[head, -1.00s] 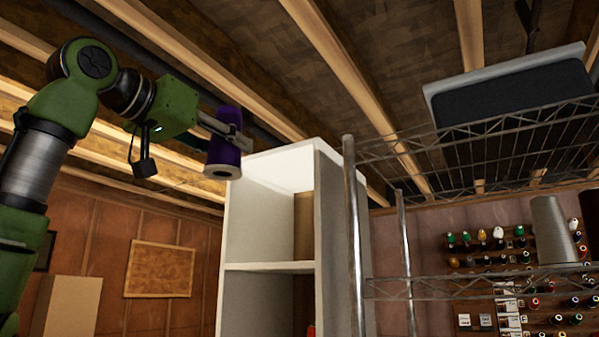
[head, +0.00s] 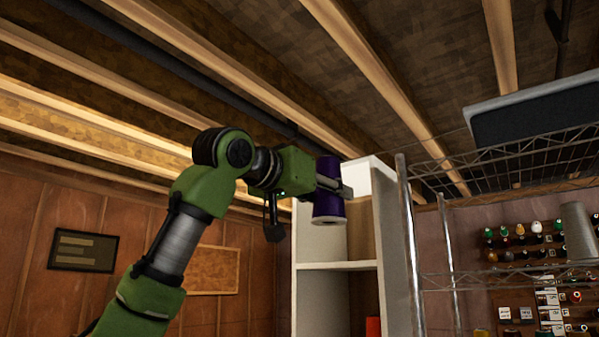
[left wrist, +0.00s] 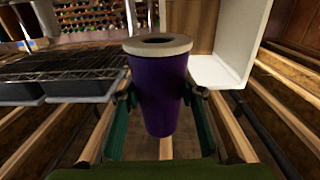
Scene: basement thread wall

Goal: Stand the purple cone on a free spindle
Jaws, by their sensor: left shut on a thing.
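The purple cone (head: 328,190) is a tapered purple thread cone with a pale rim and a dark hole at its wide end. My left gripper (head: 335,188) is shut on its side and holds it in the air in front of the white shelf unit. In the head view the rim end points down. In the left wrist view the cone (left wrist: 158,90) sits between both fingers of the gripper (left wrist: 160,98). Spools sit on a rack (head: 540,240) on the far wall at the right; I cannot make out a free spindle there. My right gripper is not in view.
A white shelf unit (head: 335,266) stands just behind the cone. A wire shelf (head: 500,160) with metal posts and a dark bin (head: 540,112) is at the right. A grey cone (head: 577,228) stands near the rack. Wooden ceiling beams run overhead.

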